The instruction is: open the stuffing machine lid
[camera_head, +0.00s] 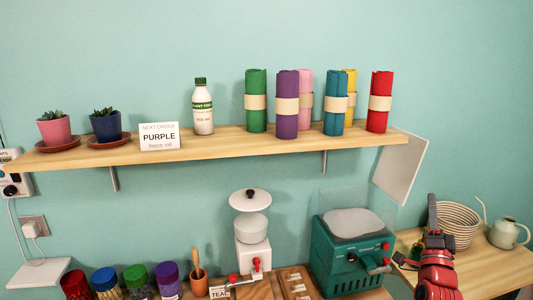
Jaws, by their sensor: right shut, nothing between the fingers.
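A teal machine (338,262) stands on the bench right of centre, with a pale grey pad or fill on its top (353,222). A faint clear panel rises behind that top; I cannot tell for sure if it is the lid. A red knob or handle (378,267) is on its front right. My right gripper (432,204) points up, shut and empty, to the right of the machine and apart from it. My red right arm shows below it. My left gripper is out of view.
A white machine (252,257) with a black-knobbed disc (250,200) stands left of the teal one. Colored jars (137,280) line the front left. A woven basket (456,226) and a pale watering can (508,234) are at right. A shelf (230,142) with fabric rolls runs above.

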